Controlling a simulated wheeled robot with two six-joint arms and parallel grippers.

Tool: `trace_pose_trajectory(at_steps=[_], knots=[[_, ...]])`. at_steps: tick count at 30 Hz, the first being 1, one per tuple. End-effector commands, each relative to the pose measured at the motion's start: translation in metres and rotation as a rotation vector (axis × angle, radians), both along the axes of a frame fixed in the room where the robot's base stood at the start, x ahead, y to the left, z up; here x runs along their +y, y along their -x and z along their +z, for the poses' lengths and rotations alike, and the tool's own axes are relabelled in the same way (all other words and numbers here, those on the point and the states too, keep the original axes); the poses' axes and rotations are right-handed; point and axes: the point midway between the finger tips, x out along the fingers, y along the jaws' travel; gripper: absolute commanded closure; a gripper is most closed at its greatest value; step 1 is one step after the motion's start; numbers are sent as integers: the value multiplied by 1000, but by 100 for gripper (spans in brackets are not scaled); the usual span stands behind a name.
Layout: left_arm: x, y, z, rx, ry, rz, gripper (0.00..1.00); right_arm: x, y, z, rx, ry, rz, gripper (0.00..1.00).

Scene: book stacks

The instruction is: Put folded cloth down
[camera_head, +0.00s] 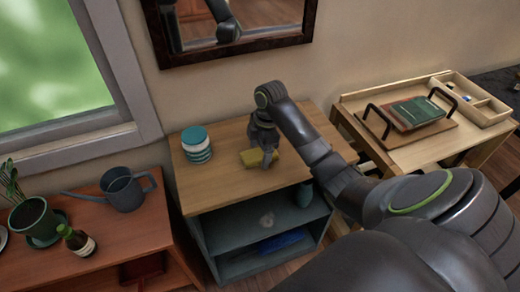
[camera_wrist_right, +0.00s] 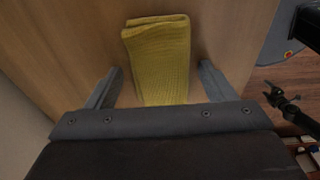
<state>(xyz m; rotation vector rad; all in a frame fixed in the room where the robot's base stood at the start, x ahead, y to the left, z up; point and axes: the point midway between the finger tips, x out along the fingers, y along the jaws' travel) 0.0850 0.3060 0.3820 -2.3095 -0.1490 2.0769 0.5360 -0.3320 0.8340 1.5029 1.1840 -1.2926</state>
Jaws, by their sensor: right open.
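The folded yellow cloth (camera_head: 251,157) lies on the wooden top of the small cabinet (camera_head: 205,193) in the head view. In the right wrist view the cloth (camera_wrist_right: 160,58) lies between the two fingers, with clear wood showing on both sides of it. My right gripper (camera_head: 263,158) is low over the cabinet top at the cloth; in the wrist view its fingers (camera_wrist_right: 160,85) are apart and do not touch the cloth's sides. The near end of the cloth is hidden by the gripper's body. My left gripper is not in view.
A desk (camera_head: 402,158) with a tray of books (camera_head: 413,113) is at the right. A lower table (camera_head: 135,228) at the left holds a watering can (camera_head: 124,190), a bottle (camera_head: 77,241) and a potted plant (camera_head: 33,220).

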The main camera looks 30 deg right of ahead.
Motion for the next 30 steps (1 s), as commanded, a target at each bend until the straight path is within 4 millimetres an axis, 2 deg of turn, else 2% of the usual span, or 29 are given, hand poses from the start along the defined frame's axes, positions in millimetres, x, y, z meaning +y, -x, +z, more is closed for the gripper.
trace_pose_trajectory(at_steps=[5,10,14,24,30], knots=[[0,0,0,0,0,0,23,0,0,5,-2,0,0,23],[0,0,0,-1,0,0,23,-5,0,30,-5,3,1,23],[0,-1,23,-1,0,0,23,-8,2,63,-1,1,0,23],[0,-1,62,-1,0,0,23,-14,3,104,0,0,-1,23],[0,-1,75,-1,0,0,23,-16,4,118,0,-1,0,23]])
